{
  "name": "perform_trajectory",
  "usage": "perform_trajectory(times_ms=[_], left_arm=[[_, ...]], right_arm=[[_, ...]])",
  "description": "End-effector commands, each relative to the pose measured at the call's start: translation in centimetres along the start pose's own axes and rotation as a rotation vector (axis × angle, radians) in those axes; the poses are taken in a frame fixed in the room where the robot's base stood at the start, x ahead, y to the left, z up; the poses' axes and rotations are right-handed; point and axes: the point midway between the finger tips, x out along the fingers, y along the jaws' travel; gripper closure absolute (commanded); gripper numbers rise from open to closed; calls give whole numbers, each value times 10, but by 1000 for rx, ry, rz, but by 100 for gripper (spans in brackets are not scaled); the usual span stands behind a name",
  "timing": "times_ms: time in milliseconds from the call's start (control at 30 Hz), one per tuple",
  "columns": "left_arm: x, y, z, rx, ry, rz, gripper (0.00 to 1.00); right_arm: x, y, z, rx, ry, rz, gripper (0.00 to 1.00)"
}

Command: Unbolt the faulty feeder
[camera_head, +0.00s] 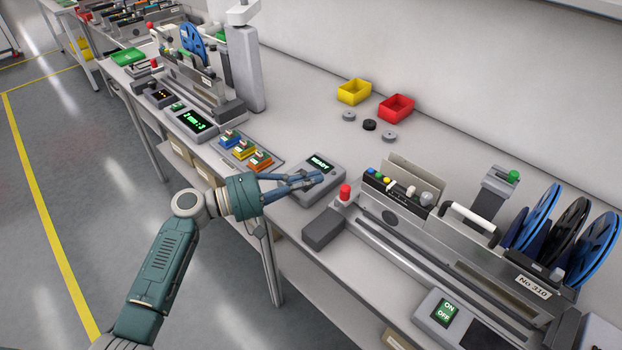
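My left gripper (318,178) reaches in from the lower left. Its fingers hang over a grey box with a green-lit display reading READY (320,163). The fingertips lie close together, and I cannot tell whether they are open or shut; no object shows between them. A long grey feeder unit labelled No 310 (532,285) stands on the bench at the right, with blue and black reels (542,215) at its back. Another feeder unit (195,80) with a blue reel stands farther left. No mark shows which feeder is faulty. My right gripper is not in view.
A red button (345,192) stands beside the READY box. Small coloured blocks (243,149) lie on a tray to its left. A yellow bin (354,91), a red bin (396,108) and several small round pieces (369,125) sit farther back. An ON/OFF box (445,312) is at front right.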

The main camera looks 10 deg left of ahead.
Motion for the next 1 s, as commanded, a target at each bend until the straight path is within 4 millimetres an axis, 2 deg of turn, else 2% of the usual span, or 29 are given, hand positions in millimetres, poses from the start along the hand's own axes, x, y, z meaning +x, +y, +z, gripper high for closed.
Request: perform_trajectory(times_ms=[100, 333, 400, 600, 1000], left_arm=[[27, 4, 1, -2, -2, 1, 100], [76, 4, 0, -1, -2, 1, 100], [64, 3, 11, -4, 0, -5, 100], [51, 2, 28, -2, 0, -2, 100], [48, 0, 31, 0, 0, -1, 100]], right_arm=[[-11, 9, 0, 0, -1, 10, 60], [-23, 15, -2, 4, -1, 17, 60], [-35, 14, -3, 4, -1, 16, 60], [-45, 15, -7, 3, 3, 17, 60], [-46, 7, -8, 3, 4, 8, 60]])
